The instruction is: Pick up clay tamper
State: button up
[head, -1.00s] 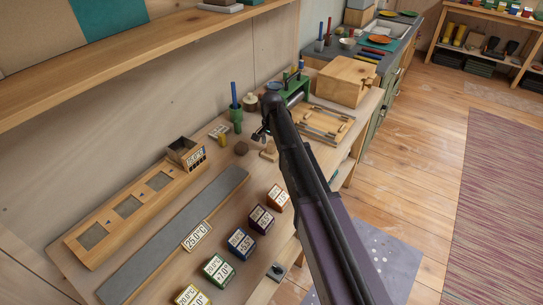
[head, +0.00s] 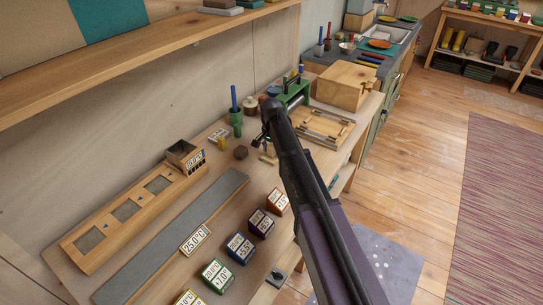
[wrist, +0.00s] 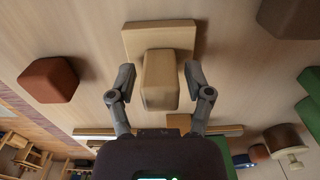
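The clay tamper is a pale wooden piece with a flat base and a blocky handle. In the wrist view its handle (wrist: 160,80) points toward the camera, and its base (wrist: 160,38) lies behind on the table. My gripper (wrist: 158,78) is open, with one finger on each side of the handle and a small gap at both sides. In the head view my gripper (head: 262,143) is low over the table, and the tamper (head: 267,158) is mostly hidden behind it and the arm.
A brown block (head: 241,152) lies left of the tamper. A green cup with a blue stick (head: 236,118) stands behind. A wooden frame (head: 325,127) and a wooden box (head: 347,83) are to the right. Coloured number blocks (head: 240,247) line the table's front.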

aim_at(271, 146)
grip_shut()
jog(key=shift+r, duration=0.15)
notch_tip(271, 146, up, 10)
jog(key=p, duration=1)
dwell(0.6)
jog(key=shift+c, duration=1.4)
grip_release()
grip_shut()
jog(key=s+d, duration=0.5)
jog(key=d, duration=0.7)
jog(key=shift+s+f, duration=0.2)
jog(key=shift+s, duration=0.1)
